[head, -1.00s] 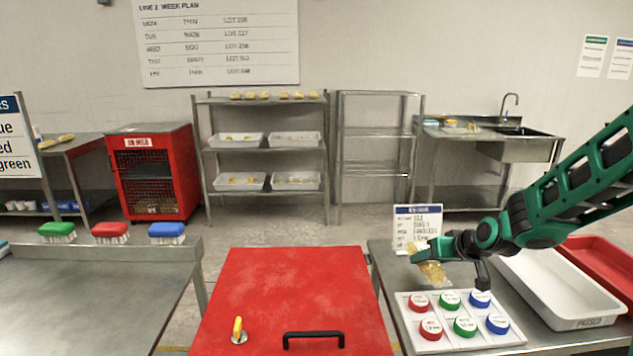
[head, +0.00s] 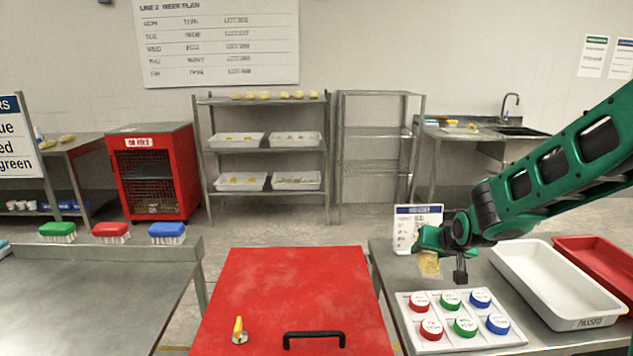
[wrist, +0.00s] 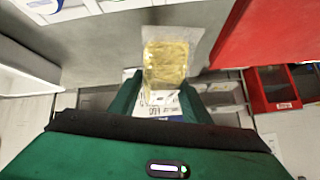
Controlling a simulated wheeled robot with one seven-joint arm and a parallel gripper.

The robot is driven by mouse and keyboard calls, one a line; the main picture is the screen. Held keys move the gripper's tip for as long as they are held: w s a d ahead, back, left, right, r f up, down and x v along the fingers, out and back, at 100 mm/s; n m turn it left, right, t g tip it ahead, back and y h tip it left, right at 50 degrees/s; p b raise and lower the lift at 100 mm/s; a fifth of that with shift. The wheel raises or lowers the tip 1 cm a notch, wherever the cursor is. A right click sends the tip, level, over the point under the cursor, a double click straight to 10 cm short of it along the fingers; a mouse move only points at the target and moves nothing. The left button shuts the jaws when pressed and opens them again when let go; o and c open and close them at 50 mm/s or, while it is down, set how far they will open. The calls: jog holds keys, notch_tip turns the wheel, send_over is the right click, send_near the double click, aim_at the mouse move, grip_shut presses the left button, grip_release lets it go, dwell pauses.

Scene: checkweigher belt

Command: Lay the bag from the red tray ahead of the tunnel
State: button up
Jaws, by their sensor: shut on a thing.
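My gripper (head: 440,258) is shut on a clear bag with yellowish contents (head: 429,264). It holds the bag in the air above the back left part of the right-hand steel table. In the wrist view the bag (wrist: 166,62) hangs between the two green fingers (wrist: 158,97). The red tray (head: 597,262) stands at the far right of that table and only part of it is in view. I cannot make out the tunnel in these frames.
A panel of red, green and blue buttons (head: 460,341) lies below my gripper. A white tray (head: 507,272) marked PASSED is to its right. A small sign (head: 404,228) stands behind the bag. A red lid with a black handle (head: 290,272) is left of the table.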

jog(key=shift+a+f+m+h, duration=0.2)
jog(key=shift+f+m+h, duration=0.4)
jog(key=shift+f+m, duration=0.35)
jog(key=shift+s+f+m+h, duration=0.1)
jog(key=shift+f+m+h, duration=0.1)
jog(key=shift+m+h, duration=0.35)
jog(key=shift+d+m, duration=0.15)
jog(key=shift+m, duration=0.15)
